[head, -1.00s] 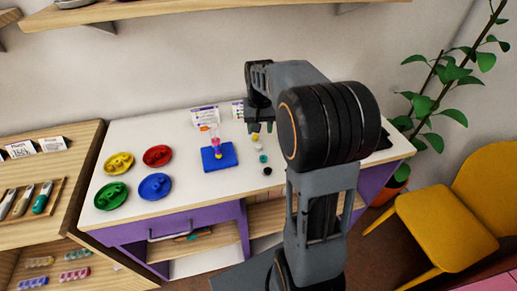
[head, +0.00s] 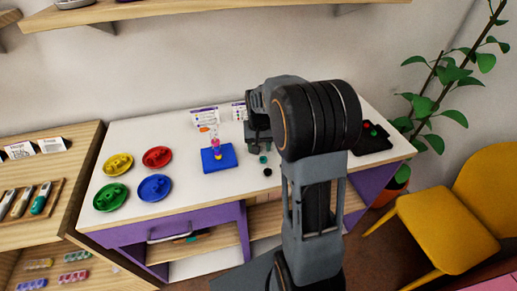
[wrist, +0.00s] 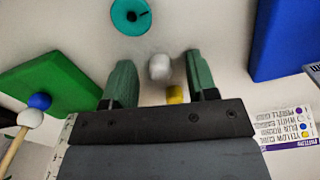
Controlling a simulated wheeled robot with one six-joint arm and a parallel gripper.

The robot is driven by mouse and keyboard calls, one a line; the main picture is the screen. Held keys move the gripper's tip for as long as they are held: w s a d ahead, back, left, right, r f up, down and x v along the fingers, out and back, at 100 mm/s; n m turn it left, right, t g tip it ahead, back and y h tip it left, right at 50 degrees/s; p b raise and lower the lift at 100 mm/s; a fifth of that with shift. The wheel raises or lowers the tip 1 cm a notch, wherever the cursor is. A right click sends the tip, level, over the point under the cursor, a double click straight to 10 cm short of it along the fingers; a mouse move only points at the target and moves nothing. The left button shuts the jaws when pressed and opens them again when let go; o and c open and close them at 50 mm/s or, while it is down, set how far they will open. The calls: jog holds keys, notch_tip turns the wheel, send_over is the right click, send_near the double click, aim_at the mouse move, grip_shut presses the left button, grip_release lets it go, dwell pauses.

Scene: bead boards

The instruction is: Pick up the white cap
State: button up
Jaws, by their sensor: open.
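The white cap (wrist: 159,67) is a small rounded white piece in the wrist view, lying between the two green fingertips with space on both sides. My gripper (wrist: 161,72) is open and spans the cap without visibly touching it. A yellow bead (wrist: 175,94) sits just beside the cap, closer to the palm and near the right finger. In the head view my gripper (head: 258,140) is low over the row of loose beads and hides the cap.
A teal ring bead (wrist: 130,15) lies beyond the fingertips. A black bead (head: 267,171) lies at the row's front. A blue board (head: 219,158) with a beaded rod stands left of the gripper. Several coloured dishes are farther left, a black tray (head: 373,138) right.

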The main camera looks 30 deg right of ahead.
jog(key=shift+c, duration=0.2)
grip_shut()
jog(key=shift+r, duration=0.15)
